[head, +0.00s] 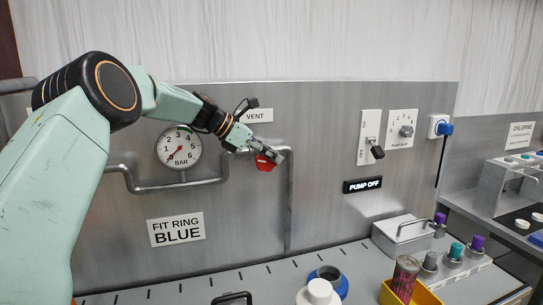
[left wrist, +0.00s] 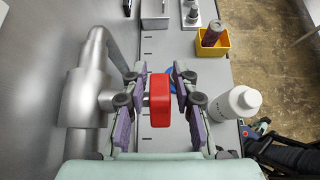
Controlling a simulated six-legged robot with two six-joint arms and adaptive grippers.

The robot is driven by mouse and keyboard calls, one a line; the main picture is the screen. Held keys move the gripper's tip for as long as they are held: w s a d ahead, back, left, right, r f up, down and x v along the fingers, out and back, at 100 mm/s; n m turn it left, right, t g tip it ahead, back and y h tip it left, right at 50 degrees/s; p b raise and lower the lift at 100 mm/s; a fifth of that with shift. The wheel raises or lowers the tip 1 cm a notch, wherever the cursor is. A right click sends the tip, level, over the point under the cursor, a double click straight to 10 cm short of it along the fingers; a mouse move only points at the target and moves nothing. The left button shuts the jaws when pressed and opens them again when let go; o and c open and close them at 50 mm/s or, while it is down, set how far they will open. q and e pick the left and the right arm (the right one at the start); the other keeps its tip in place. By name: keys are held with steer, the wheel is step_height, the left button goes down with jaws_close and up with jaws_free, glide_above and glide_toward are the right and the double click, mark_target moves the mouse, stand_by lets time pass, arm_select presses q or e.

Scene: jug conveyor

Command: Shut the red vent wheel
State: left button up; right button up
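The red vent wheel (head: 264,164) sits on the pipe valve below the VENT label (head: 254,115), mostly hidden by my left gripper (head: 271,156) in the head view. In the left wrist view the red wheel (left wrist: 159,97) shows as a red block on a short stem from the grey pipe valve (left wrist: 85,97). My left gripper's fingers (left wrist: 155,98) stand on both sides of the wheel, with a visible gap on each side. It is open, around the wheel and not clamped on it. I cannot make out my right gripper in either view.
A pressure gauge (head: 179,148) and grey pipe (head: 190,184) are on the steel panel close to my left arm. A white bottle (head: 319,293), blue ring (head: 330,277) and yellow bin (head: 423,294) stand on the bench below.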

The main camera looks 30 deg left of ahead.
arm_select(q)
steer(key=v, duration=1.1)
steer(key=shift+s+a+r, duration=0.15)
steer(key=shift+s, duration=0.05)
